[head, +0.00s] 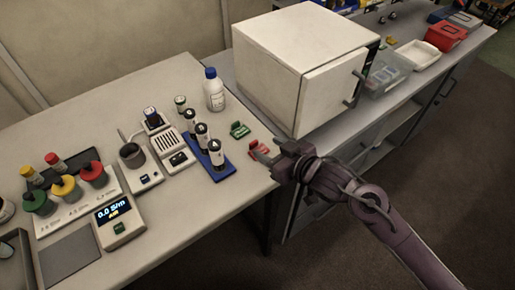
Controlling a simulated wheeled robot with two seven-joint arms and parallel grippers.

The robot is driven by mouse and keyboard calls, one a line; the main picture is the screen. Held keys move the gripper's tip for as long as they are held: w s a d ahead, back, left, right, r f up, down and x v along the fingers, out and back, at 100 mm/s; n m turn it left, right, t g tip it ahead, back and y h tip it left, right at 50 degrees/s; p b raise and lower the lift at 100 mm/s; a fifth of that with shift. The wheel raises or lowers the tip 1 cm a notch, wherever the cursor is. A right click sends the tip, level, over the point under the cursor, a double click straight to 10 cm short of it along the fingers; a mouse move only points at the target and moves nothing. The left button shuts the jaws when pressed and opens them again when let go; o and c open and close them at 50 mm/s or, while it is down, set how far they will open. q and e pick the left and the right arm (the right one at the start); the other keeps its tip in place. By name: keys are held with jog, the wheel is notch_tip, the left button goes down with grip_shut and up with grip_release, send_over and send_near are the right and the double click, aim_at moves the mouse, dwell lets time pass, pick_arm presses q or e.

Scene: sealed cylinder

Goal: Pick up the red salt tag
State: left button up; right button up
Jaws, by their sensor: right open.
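The red salt tag (258,147) lies flat near the right edge of the left table. My right gripper (268,157) reaches in from the right and is open. Its fingers are right at the tag and hide part of it; I cannot tell whether they touch it. A green tag (239,130) lies on the table just behind and left of the red one. My left gripper is not in view.
A blue rack (208,158) with several dark vials stands left of the red tag. A white bottle with a blue cap (214,92) stands behind. A large white cabinet (300,55) stands on the right bench. Meters and coloured-cap containers fill the table's left.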

aim_at(253, 142)
jog(key=x, duration=0.3)
jog(key=p+x, duration=0.1)
jog(key=x, duration=0.3)
jog(key=shift+w+a+f+p, duration=0.1)
jog(key=shift+a+f+p, duration=0.15)
jog(key=shift+f+p, duration=0.1)
jog(key=c, duration=1.1)
jog(key=shift+o, duration=0.2)
jog(key=shift+r, duration=0.1)
notch_tip(253, 142, up, 20)
jog(key=s+d+r+m+t+h, duration=0.1)
jog(key=d+m+h, duration=0.3)
jog(key=d, duration=0.6)
jog(key=s+d+r+m+t+h, duration=0.1)
jog(key=d+r+m+t+h, duration=0.1)
jog(key=d, duration=0.7)
notch_tip(253, 142, up, 2)
jog(key=shift+s+d+r+m+h+p, duration=0.2)
jog(key=shift+s+d+m+h+p, duration=0.15)
jog(key=shift+m+h, duration=0.7)
